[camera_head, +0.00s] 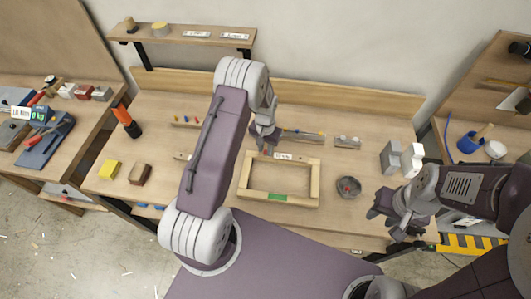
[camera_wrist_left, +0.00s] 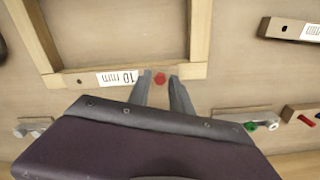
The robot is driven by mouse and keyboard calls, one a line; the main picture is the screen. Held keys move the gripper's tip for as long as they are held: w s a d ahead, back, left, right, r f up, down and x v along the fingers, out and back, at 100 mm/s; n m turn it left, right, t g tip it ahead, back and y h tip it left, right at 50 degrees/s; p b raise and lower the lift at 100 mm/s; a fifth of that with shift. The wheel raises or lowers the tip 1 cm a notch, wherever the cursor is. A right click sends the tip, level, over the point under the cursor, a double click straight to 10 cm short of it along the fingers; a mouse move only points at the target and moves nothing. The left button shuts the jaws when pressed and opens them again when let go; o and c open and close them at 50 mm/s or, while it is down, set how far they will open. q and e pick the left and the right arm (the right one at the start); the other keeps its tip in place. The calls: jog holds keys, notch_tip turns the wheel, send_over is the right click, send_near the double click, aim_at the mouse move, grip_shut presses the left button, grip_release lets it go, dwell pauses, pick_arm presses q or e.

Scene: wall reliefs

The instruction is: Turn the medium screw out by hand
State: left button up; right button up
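A wooden frame (camera_head: 244,178) lies on the workbench, with a label reading 10 mm (camera_wrist_left: 117,78) on its far bar. A red screw head (camera_wrist_left: 160,79) sits at that bar, beside the label; I cannot tell its size class. My left gripper (camera_wrist_left: 161,76) is over the bar, its two fingertips on either side of the red head, with small gaps showing. In the head view the left gripper (camera_head: 265,146) is at the frame's far side, partly behind my arm. My right gripper (camera_head: 386,218) is open and empty near the bench's front right edge.
A grey round bowl (camera_head: 348,187) with something red stands right of the frame. Light grey blocks (camera_head: 391,157) stand further right. A yellow block (camera_head: 109,170), a brown block (camera_head: 139,174) and an orange-black tool (camera_head: 128,122) are at left. Small racks line the back.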

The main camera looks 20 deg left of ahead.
pick_arm(q)
grip_shut()
jog(key=n, duration=0.5)
jog(key=n, duration=0.5)
jog(key=n, duration=0.5)
jog(key=n, duration=0.5)
jog(key=shift+n, duration=0.3)
grip_release()
